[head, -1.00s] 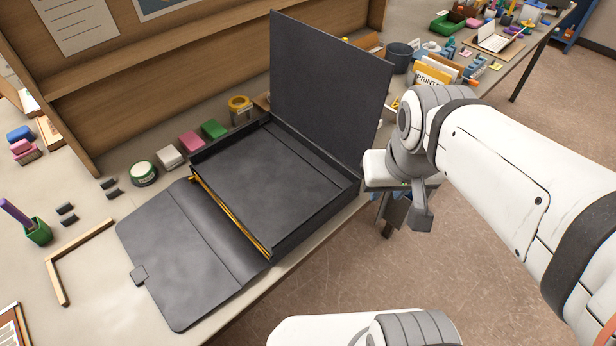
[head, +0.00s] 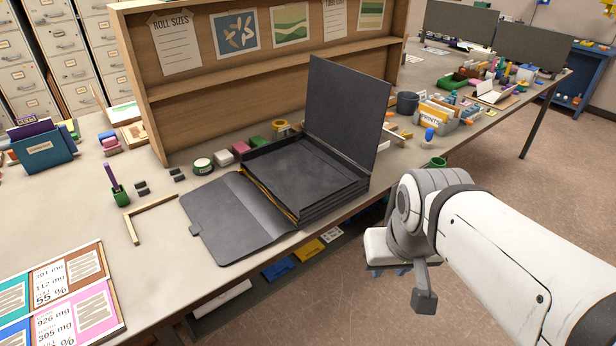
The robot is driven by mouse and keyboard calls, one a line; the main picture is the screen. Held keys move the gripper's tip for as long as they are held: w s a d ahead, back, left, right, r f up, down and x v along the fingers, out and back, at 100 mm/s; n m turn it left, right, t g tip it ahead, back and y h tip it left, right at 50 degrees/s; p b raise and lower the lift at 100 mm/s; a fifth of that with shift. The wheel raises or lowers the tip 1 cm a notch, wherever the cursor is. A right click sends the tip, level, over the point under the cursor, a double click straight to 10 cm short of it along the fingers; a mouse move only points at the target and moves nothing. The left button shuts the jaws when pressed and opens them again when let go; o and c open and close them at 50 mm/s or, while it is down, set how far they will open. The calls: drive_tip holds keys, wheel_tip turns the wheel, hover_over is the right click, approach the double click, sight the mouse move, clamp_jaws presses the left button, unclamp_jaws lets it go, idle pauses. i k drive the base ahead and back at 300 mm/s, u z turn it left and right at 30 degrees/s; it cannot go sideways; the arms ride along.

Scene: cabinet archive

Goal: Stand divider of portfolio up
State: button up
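The black portfolio (head: 240,222) lies open on the table, its front flap spread flat toward the lower left. Its box part (head: 305,180) has raised side walls and a dark flat surface inside. A large dark panel (head: 345,112) stands upright along the box's far right side; I cannot tell for certain whether it is the divider or a cover. My gripper (head: 424,298) is off the table's front edge, right of and apart from the portfolio. One dark finger part shows; the rest is hidden, so its opening cannot be read.
A wooden shelf unit (head: 275,75) stands behind the portfolio. Small boxes and a tape roll (head: 203,165) sit along its back. A wooden corner frame (head: 133,228) and a pen cup (head: 120,194) lie left. The floor at right is open.

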sight(303, 182)
drive_tip(key=z, duration=0.05)
drive_tip(key=i, duration=1)
drive_tip(key=u, duration=0.1)
